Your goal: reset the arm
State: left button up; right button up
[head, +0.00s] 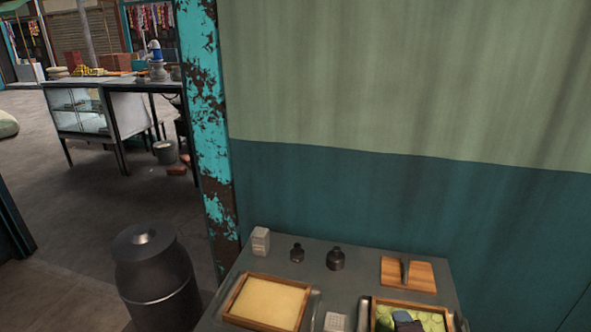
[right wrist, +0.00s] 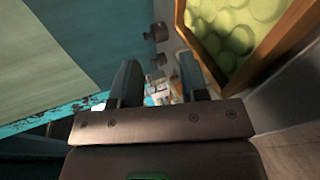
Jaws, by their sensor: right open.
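My right gripper (right wrist: 159,72) shows in the right wrist view with its two dark fingers apart and nothing between them. A wooden-framed tray (right wrist: 205,55) of round green pieces lies just to the right of the fingers in that view. In the head view the same kind of tray (head: 369,312) is at the bottom edge, with a dark blue-grey shape over the green pieces; I cannot tell if that shape is part of my arm. My left gripper is not in view.
The grey table (head: 325,257) holds a second tray (head: 268,302) with yellowish contents, a pale block (head: 261,240), two small dark weights (head: 336,258) and a wooden board (head: 422,277). A metal milk can (head: 155,275) stands left of it. A wall (head: 400,190) rises behind.

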jog(key=shift+s+m, duration=0.45)
jog(key=shift+m, duration=0.75)
jog(key=s+m, duration=0.2)
jog(key=m, duration=0.2)
jog(key=s+f+m+y, duration=0.1)
jog(key=s+m, duration=0.2)
jog(key=m, duration=0.1)
jog(key=s+d+f+m, duration=0.1)
jog(key=s+m, duration=0.2)
jog(key=m, duration=0.1)
jog(key=shift+d+f+y, duration=0.1)
jog(key=shift+f+y, duration=0.15)
jog(key=shift+y, duration=0.05)
jog(key=s+d+f+m+g, duration=0.2)
jog(key=s+f, duration=0.3)
jog(key=s, duration=0.5)
jog(key=shift+s+d+m, duration=0.3)
jog(key=shift+d+m, duration=0.1)
